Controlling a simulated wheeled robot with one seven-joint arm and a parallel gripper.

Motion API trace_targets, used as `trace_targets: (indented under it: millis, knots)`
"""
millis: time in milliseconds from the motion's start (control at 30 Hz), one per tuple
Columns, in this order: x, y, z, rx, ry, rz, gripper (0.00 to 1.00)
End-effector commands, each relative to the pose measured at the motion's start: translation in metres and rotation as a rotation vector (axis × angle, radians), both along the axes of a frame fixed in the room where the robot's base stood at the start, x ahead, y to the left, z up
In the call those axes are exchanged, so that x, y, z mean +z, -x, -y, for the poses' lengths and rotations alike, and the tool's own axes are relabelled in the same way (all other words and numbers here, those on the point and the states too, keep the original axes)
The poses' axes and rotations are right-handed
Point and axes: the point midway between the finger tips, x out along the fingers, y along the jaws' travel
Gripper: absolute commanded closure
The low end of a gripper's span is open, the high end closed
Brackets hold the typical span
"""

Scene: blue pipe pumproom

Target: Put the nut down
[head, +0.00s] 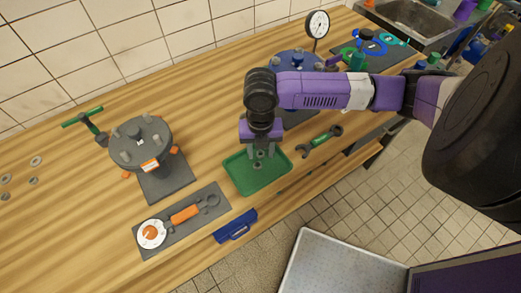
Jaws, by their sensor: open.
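My gripper (259,160) points down over the green tray (240,184), with its fingers low at the tray's far part. Its jaws are open. Small grey shapes show at and between the fingertips; I cannot tell whether one is the nut or whether it touches the tray floor. My gripper and wrist hide the tray's far side. The near part of the tray floor looks bare.
A grey flanged fitting with upright bolts (140,143) stands left. A green-handled wrench (322,139) lies right of the tray. Grey rings (36,161) lie far left.

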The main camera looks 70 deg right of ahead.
Motion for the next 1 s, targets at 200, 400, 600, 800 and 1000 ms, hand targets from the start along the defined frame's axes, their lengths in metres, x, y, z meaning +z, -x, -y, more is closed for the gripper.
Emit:
trace_targets:
  millis: [200, 400, 600, 800, 1000]
  knots:
    - [0.031, -0.001, 0.000, 0.004, 0.002, 0.003, 0.57]
    - [0.074, -0.001, 0.001, 0.003, 0.003, 0.004, 0.57]
    - [0.106, -0.001, 0.000, 0.002, 0.001, 0.002, 0.57]
    - [0.121, 0.000, 0.000, 0.001, 0.000, 0.001, 0.57]
    - [0.123, 0.000, 0.000, 0.000, 0.000, 0.001, 0.57]
